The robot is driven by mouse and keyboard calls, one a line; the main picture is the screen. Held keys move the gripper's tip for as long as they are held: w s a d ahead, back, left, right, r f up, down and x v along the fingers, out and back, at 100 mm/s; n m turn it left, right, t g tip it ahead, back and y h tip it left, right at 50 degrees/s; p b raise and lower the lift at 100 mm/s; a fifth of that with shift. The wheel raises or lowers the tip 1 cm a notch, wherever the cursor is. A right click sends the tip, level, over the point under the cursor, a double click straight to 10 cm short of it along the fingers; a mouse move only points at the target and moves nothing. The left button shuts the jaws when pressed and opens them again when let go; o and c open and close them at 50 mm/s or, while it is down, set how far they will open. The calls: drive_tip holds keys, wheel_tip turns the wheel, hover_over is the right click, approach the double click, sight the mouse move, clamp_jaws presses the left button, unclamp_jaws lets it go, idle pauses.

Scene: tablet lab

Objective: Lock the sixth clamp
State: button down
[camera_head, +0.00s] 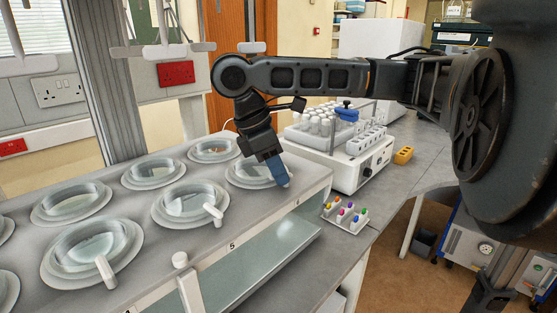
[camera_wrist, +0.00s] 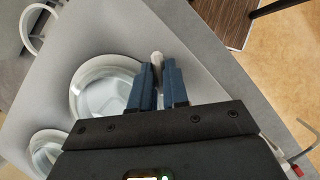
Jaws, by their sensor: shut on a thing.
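My gripper (camera_head: 278,176) reaches down over the front right corner of the grey bath top, beside the round vessel opening at station 6 (camera_head: 240,176). In the wrist view my blue fingers (camera_wrist: 158,88) are closed around a white clamp handle (camera_wrist: 157,58), the sixth clamp. Its rounded end shows between and just beyond the fingers, next to the rim of the round glass vessel (camera_wrist: 76,92). The rest of the handle is hidden by the fingers. In the head view the fingers hide this handle.
White handles stand at the neighbouring front vessels (camera_head: 212,213) and (camera_head: 105,270). A rack of coloured items (camera_head: 345,216) lies on the bench to the right. A white instrument with vials (camera_head: 340,160) stands behind it.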

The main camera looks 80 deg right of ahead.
drive_tip(key=shift+d+m+y, duration=0.15)
drive_tip(key=shift+m+y, duration=0.15)
drive_tip(key=shift+m, duration=0.5)
drive_tip(key=c, duration=1.4)
unclamp_jaws()
